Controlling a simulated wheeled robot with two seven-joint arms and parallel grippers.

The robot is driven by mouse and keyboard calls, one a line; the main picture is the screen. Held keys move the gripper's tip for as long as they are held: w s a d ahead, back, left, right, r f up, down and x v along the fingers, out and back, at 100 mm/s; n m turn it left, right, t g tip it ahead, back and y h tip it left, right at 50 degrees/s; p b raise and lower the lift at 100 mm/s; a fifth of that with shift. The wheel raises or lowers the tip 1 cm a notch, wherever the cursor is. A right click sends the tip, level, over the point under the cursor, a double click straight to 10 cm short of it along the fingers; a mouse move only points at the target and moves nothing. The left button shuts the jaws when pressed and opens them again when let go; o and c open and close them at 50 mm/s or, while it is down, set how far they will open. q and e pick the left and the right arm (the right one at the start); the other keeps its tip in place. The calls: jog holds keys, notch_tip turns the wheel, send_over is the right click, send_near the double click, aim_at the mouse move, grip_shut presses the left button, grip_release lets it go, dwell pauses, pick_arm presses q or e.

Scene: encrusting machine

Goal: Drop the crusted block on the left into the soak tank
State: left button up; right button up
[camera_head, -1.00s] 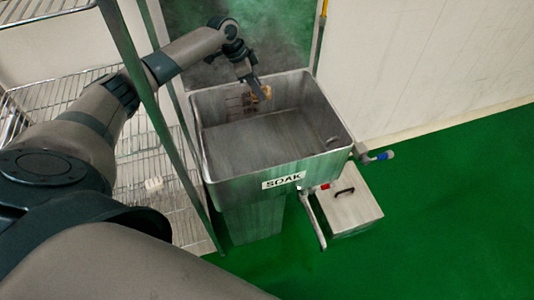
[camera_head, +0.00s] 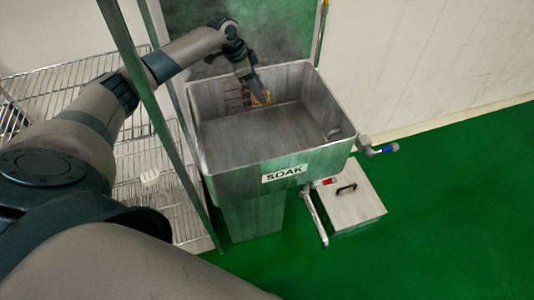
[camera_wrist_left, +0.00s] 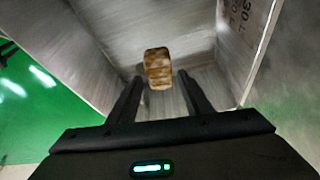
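The soak tank (camera_head: 235,178) is a steel basin with a SOAK label on its front. My left gripper (camera_head: 259,93) reaches over its back rim and points down inside. In the left wrist view my left gripper (camera_wrist_left: 160,78) has its fingers apart. The brown crusted block (camera_wrist_left: 158,68) shows between and just beyond the fingertips, with a gap on each side, against the tank's inner surface. In the head view the block (camera_head: 262,98) is a small brown patch at the fingertips, partly hidden. I cannot tell whether it is resting or falling. My right gripper is out of view.
A wire rack (camera_head: 135,165) with an upright post stands left of the tank. A blue-handled valve (camera_head: 384,149) sticks out at the tank's right. A lidded metal box (camera_head: 350,207) stands on the green floor at right. Volume marks are on the tank wall.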

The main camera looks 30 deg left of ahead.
pick_arm(q)
jog(key=shift+o, duration=0.4)
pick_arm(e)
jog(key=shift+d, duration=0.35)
pick_arm(q)
jog(key=shift+s+a+r, duration=0.1)
jog(key=shift+a+r, duration=0.1)
jog(key=shift+r, duration=0.35)
jog(key=b+v, duration=0.3)
jog(key=v, duration=1.3)
jog(key=shift+b, duration=0.35)
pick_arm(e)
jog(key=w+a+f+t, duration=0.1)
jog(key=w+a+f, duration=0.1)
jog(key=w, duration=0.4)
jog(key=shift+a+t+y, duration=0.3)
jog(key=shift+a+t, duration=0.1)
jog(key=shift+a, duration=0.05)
pick_arm(q)
jog(key=shift+a, duration=0.1)
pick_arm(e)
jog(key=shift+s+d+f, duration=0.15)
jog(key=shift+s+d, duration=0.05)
